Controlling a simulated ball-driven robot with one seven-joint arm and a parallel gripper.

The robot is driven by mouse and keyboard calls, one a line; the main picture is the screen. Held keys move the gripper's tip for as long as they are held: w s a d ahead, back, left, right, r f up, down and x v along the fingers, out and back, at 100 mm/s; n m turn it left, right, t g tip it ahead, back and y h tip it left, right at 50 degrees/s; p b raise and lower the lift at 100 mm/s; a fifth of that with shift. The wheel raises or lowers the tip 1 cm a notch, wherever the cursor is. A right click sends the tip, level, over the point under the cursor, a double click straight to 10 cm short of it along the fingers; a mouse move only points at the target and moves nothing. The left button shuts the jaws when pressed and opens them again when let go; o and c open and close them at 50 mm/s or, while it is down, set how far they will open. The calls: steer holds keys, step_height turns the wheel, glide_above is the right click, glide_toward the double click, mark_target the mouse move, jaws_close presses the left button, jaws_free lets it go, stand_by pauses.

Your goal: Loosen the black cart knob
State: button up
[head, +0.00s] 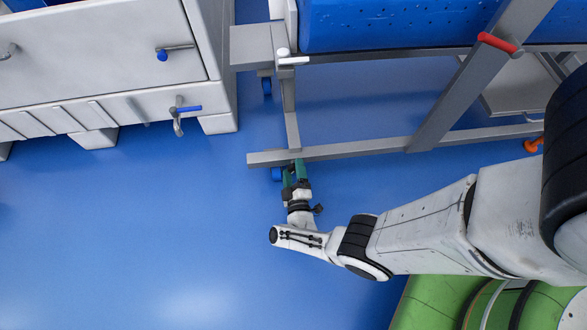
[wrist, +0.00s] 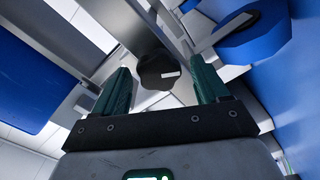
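The black cart knob (wrist: 158,70) is a lobed black piece with a small white mark, in the middle of the wrist view. It sits on the grey metal cart frame (head: 350,149). My gripper (wrist: 162,68) is open, with one green finger on each side of the knob in the picture. Gaps show between the knob and both fingers, so neither appears to touch it. I cannot tell how deep the knob lies between them. In the head view my gripper (head: 295,170) is at the cart's lower left corner, and the knob cannot be made out there.
The cart carries a blue tub (head: 390,25). A red handle (head: 497,43), a white handle (head: 292,59) and an orange knob (head: 533,145) are on or near its frame. A light grey cabinet (head: 100,55) with blue-tipped handles stands at left. Blue floor (head: 130,230) is clear at lower left.

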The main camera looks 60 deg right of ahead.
steer(key=p+v, duration=0.1)
steer(key=v, duration=0.9)
steer(key=shift+s+a+p, duration=0.3)
stand_by(0.4)
